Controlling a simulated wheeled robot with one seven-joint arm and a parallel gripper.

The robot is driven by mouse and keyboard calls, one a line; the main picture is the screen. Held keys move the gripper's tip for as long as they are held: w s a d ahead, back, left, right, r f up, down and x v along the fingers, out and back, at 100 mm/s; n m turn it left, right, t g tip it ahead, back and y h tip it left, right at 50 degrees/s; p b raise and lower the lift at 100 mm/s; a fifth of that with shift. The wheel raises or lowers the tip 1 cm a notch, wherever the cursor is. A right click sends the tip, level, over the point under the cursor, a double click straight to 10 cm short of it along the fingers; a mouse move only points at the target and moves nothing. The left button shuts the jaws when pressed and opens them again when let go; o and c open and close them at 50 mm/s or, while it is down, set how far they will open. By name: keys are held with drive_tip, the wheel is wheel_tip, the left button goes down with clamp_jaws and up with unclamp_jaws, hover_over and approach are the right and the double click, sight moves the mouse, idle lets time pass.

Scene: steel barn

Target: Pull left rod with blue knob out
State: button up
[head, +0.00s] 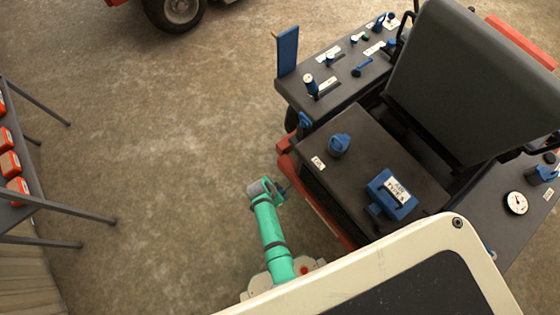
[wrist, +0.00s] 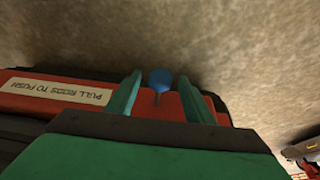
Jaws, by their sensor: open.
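A round blue knob (wrist: 160,77) on a short thin rod (wrist: 157,98) shows in the wrist view, against a red panel. My gripper (wrist: 161,84) is open, with one green finger on each side of the knob and a gap on both sides. The knob lies between the fingers near their tips; I cannot tell how deep. In the head view my gripper (head: 284,190) is beside the vehicle's front edge, and I cannot make out the rod there.
The dark console (head: 375,165) carries a blue knob (head: 339,145) and a blue boxy handle (head: 391,194). The seat (head: 475,80) stands behind it. Bare floor (head: 160,170) lies open to the left.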

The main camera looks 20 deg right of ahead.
drive_tip(key=shift+r, duration=0.1)
drive_tip(key=v, duration=1)
drive_tip(key=shift+a+r, duration=0.2)
drive_tip(key=shift+r, duration=0.05)
